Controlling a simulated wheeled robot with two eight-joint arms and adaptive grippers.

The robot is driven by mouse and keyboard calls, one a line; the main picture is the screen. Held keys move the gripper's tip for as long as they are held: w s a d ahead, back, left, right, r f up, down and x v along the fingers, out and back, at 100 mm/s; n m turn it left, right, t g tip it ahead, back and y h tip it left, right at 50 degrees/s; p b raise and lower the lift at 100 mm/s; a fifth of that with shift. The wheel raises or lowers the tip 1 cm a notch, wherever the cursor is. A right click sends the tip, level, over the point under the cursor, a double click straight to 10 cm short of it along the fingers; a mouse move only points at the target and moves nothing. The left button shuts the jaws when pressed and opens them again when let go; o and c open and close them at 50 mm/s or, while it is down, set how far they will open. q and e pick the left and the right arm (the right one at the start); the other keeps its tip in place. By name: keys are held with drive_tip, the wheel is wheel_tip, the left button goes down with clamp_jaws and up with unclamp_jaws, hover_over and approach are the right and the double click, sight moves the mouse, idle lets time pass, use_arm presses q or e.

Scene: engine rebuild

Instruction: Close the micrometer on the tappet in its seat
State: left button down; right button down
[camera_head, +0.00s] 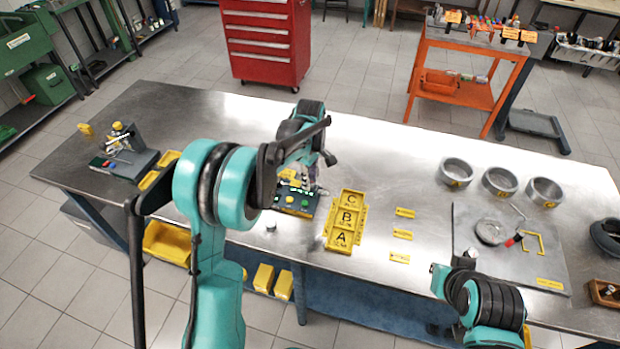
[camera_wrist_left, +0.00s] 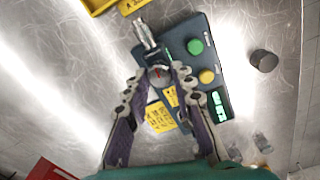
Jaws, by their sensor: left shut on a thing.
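The micrometer station is a dark block with a green and a yellow button and a lit display (camera_wrist_left: 219,105); it also shows in the head view (camera_head: 293,204). The micrometer's metal barrel (camera_wrist_left: 145,33) sticks out past the block's edge in the left wrist view. My left gripper (camera_wrist_left: 157,76) is shut on the micrometer's round knob between its fingertips; in the head view the gripper (camera_head: 300,178) is partly hidden by my arm. I cannot make out a tappet in its seat. A small dark cylinder (camera_wrist_left: 264,60) stands apart beside the station; it also shows in the head view (camera_head: 271,227).
Yellow bins marked A, B and C (camera_head: 346,218) stand right of the station. Small clear-looking pieces (camera_wrist_left: 262,142) lie near it. Metal rings (camera_head: 457,172) and a grey plate with tools (camera_head: 470,262) are at the right. A fixture (camera_head: 122,158) stands at the left.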

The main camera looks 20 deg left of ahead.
use_arm(q)
drive_tip(key=shift+n, duration=0.5)
drive_tip(key=c, duration=1.3)
unclamp_jaws()
wheel_tip(320, 180, up, 12)
